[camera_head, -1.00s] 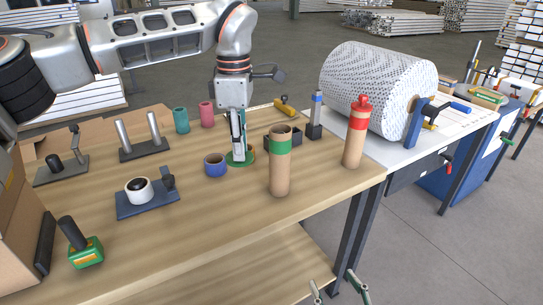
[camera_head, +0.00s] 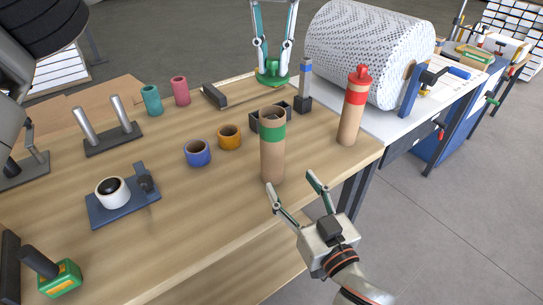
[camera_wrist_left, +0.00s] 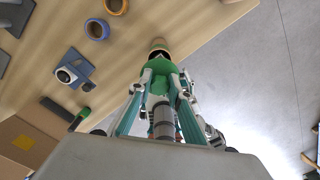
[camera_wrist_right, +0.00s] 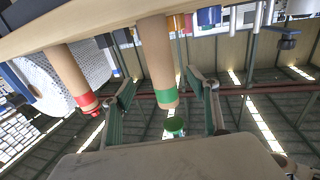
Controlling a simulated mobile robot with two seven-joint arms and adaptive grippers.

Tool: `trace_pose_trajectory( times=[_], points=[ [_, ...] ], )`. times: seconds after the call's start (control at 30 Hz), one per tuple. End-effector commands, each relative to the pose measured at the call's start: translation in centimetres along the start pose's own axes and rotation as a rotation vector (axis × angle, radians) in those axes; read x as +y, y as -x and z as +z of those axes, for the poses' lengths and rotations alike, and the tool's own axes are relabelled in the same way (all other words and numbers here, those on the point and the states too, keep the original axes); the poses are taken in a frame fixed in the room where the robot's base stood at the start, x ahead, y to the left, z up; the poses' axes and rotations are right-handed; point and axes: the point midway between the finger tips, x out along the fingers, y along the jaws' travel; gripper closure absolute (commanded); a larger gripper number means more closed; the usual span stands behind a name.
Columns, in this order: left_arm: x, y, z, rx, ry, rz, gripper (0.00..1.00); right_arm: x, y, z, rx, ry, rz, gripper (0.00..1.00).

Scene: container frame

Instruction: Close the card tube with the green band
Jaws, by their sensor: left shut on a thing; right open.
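The card tube with the green band (camera_head: 272,157) stands upright near the table's front edge, its top open. It also shows in the right wrist view (camera_wrist_right: 156,50). My left gripper (camera_head: 273,62) is shut on a green cap (camera_head: 272,77), held in the air beyond and above the tube in the head view. The cap also shows in the left wrist view (camera_wrist_left: 160,74), with the tube's top partly hidden behind it. My right gripper (camera_head: 292,182) is open at the tube's front right side, low down. In the right wrist view the tube stands between its fingers, with no clear contact.
A red-banded tube (camera_head: 352,115) with a red cap stands to the right. Blue (camera_head: 197,153) and orange (camera_head: 229,137) tape rolls lie left of the tube. A small post (camera_head: 304,90) stands behind. A large wrapped roll (camera_head: 365,55) rests on the adjoining table.

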Motion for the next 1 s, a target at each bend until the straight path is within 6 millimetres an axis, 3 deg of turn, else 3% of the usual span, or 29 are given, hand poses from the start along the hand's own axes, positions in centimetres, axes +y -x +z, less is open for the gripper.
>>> trace_pose_trajectory(
  times=[0.27, 0.7, 1.0],
  points=[
    [0.1, 0.0, 0.0, 0.0, -0.001, 0.0, 0.91, 0.0, -1.7, 0.0, 0.002, 0.0, 0.0, 0.41],
    [0.1, 0.0, 0.0, 0.0, -0.002, 0.0, 0.91, 0.0, -9.2, -0.1, 0.001, 0.001, 0.0, 0.41],
    [0.1, 0.0, 0.0, 0.0, -0.002, 0.0, 0.91, 0.0, -11.8, 0.1, -0.001, 0.001, 0.0, 0.41]
  ],
)
